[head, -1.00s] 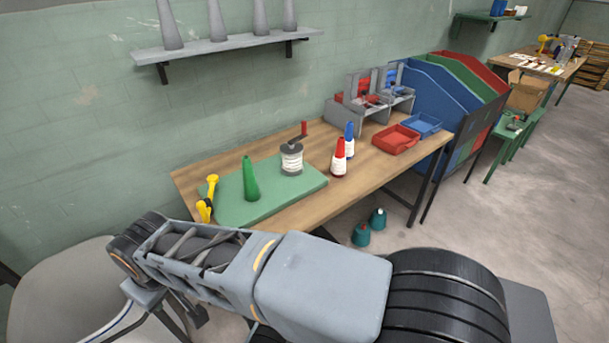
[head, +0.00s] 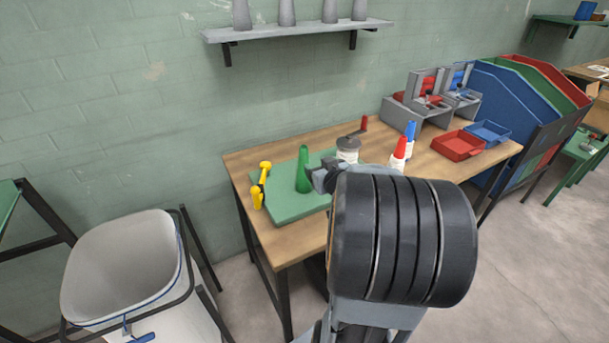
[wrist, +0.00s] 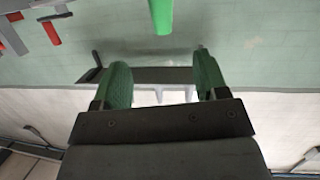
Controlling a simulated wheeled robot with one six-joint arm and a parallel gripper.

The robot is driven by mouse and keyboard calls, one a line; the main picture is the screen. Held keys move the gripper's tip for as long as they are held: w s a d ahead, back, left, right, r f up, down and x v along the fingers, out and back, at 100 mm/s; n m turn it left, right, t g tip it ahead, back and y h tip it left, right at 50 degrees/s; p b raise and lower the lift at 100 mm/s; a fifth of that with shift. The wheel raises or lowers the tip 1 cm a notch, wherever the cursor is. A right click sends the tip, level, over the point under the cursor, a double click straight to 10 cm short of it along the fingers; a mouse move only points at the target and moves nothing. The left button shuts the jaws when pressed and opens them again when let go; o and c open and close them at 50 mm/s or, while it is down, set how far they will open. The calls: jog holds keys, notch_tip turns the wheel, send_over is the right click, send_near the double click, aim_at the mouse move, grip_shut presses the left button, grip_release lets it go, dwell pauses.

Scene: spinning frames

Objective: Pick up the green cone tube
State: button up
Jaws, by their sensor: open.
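The green cone tube (head: 303,170) stands upright on the green mat (head: 283,208) on the wooden table. In the wrist view, which looks upside down, part of the green cone tube (wrist: 161,14) shows at the top edge, narrow end downward. My gripper (wrist: 162,68) is open, with two green-padded fingers apart and nothing between them. The cone lies beyond the fingertips, roughly in line with the gap. In the head view my arm hides most of the gripper, and its dark end is close to the right of the cone. I cannot tell whether they touch.
A white spool (head: 348,147) and red-tipped bottle (head: 398,153) stand to the right. Red (head: 459,145) and blue trays (head: 488,132) sit farther right. A wall shelf (head: 300,30) hangs above. A bin (head: 120,270) stands left.

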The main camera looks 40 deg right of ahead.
aim_at(306, 154)
jog(key=shift+t+y, duration=0.8)
jog(key=x, duration=0.8)
jog(key=d+x, duration=0.1)
jog(key=x, duration=0.4)
jog(key=shift+s+d+f, duration=0.15)
jog(key=shift+s+f, duration=0.05)
jog(key=shift+f, duration=0.2)
grip_shut()
